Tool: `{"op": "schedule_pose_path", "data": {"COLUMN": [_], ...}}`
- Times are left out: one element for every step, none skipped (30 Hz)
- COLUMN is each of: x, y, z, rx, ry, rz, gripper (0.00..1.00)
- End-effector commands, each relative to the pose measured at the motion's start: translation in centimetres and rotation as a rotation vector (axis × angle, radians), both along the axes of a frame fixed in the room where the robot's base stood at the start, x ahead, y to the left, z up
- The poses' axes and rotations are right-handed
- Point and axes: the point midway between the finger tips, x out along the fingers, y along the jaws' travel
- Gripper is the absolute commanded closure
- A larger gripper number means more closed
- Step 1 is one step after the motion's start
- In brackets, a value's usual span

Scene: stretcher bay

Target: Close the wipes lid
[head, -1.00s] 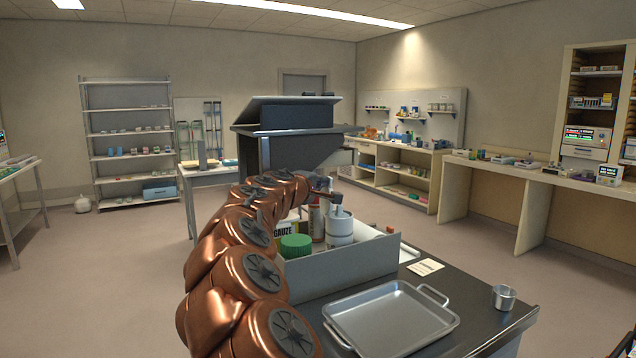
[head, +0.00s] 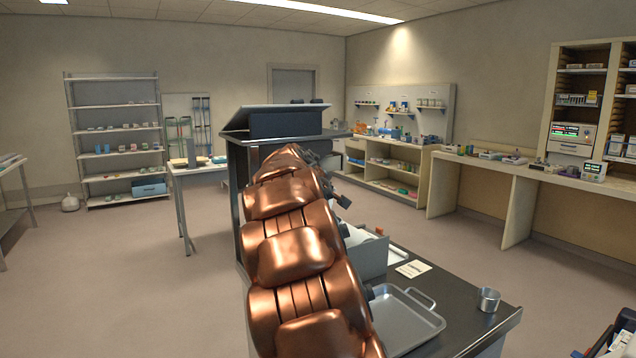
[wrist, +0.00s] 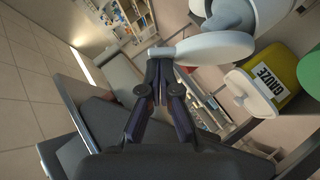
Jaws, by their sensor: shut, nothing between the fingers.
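In the wrist view, a thin white round lid (wrist: 215,48) stands out from the top of a pale canister (wrist: 264,12), seen nearly edge-on; it looks like the wipes lid, open. My gripper (wrist: 159,62) is shut and empty, with its fingertips at the lid's outer edge. I cannot tell whether they touch it. In the head view, my gripper (head: 343,201) shows partly beyond my arm, above the grey bin (head: 372,258). My arm hides most of the bin's contents, including the canister.
A yellow gauze container (wrist: 292,72) and a green lid (wrist: 312,72) are close by in the wrist view. A metal tray (head: 408,325), a white card (head: 413,268) and a metal cup (head: 488,299) are on the dark counter. A dark cabinet (head: 243,195) stands behind my arm.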

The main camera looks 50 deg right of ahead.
Motion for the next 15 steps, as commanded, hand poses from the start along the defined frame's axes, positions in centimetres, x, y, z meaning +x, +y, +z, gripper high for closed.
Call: {"op": "schedule_pose_path", "data": {"x": [0.0,-0.1,-0.2,-0.3,-0.4,-0.6,-0.7,-0.8,-1.0,-1.0,-1.1,-1.2,-1.3,-1.3,-1.5], "y": [-0.3,-0.5,-0.7,-0.9,-1.1,-1.4,-1.5,-1.7,-2.0,-2.1,-2.3,-2.5,-2.7,-2.8,-3.0], "z": [0.1,0.1,-0.1,-0.1,-0.2,-0.4,-0.5,-0.6,-0.8,-0.9,-1.0,-1.1,-1.2,-1.3,-1.4], "rx": [0.036,0.057,0.082,0.102,0.123,0.149,0.169,0.189,0.216,0.235,0.254,0.275,0.292,0.308,0.331], "ry": [-0.020,-0.031,-0.043,-0.054,-0.065,-0.077,-0.086,-0.096,-0.110,-0.119,-0.130,-0.145,-0.154,-0.162,-0.173], "rz": [0.002,0.002,0.003,0.002,0.002,0.001,0.002,0.001,0.000,0.001,0.001,0.002,0.001,0.003,0.002], "gripper": [1.00,1.00,1.00,1.00,1.00,1.00,1.00,1.00,1.00,1.00,1.00,1.00,1.00,1.00,1.00]}}
